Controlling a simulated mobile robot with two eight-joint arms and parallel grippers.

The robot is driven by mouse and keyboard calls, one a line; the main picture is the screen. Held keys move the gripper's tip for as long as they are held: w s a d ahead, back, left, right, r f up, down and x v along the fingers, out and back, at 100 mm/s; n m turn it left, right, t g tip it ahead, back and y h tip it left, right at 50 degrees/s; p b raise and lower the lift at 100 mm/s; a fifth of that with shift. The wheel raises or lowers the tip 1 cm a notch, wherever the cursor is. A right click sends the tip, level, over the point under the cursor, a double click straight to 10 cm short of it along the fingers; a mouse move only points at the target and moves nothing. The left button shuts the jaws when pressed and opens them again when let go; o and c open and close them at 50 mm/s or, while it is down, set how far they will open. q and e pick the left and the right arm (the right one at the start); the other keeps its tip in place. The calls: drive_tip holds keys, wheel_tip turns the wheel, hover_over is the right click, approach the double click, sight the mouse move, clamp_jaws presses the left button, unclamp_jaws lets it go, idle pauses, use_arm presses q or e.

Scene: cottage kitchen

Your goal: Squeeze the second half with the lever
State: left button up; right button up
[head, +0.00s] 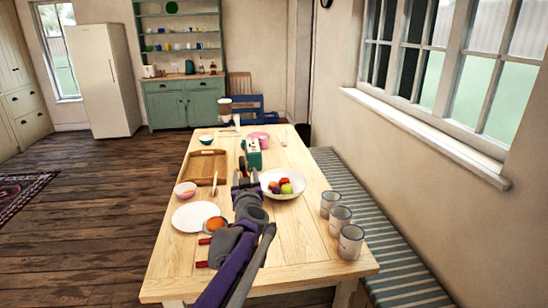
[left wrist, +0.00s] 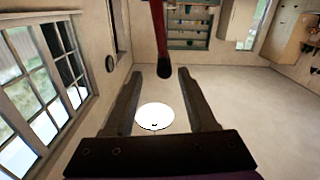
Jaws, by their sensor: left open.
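A green and white appliance (head: 253,152), which looks like the squeezer, stands on the table just beyond my left gripper (head: 244,177). In the left wrist view a red lever with a dark rounded end (left wrist: 163,66) comes down from the top. Its end appears between the open fingers of my left gripper (left wrist: 157,85), with a visible gap on each side. An orange, rounded piece (head: 216,224) is at the right edge of a white plate (head: 188,217), partly hidden by my arm. My right gripper is not in view.
A white fruit bowl (head: 272,191) stands right of my gripper. A wooden tray (head: 194,164) and a pink bowl (head: 185,190) are to its left. Several mugs (head: 340,219) line the right table edge, beside a striped bench (head: 375,230).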

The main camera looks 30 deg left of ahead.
sight(242, 159)
use_arm(q)
drive_tip(key=shift+w+a+r, duration=0.15)
drive_tip(key=shift+w+a, duration=0.2)
drive_tip(key=shift+a, duration=0.3)
drive_tip(key=p+x, duration=0.1)
drive_tip(key=x, duration=0.8)
drive_tip(key=shift+w+a+p, duration=0.1)
drive_tip(key=shift+a+p, duration=0.05)
drive_tip(key=shift+p, duration=0.2)
clamp_jaws()
idle(0.5)
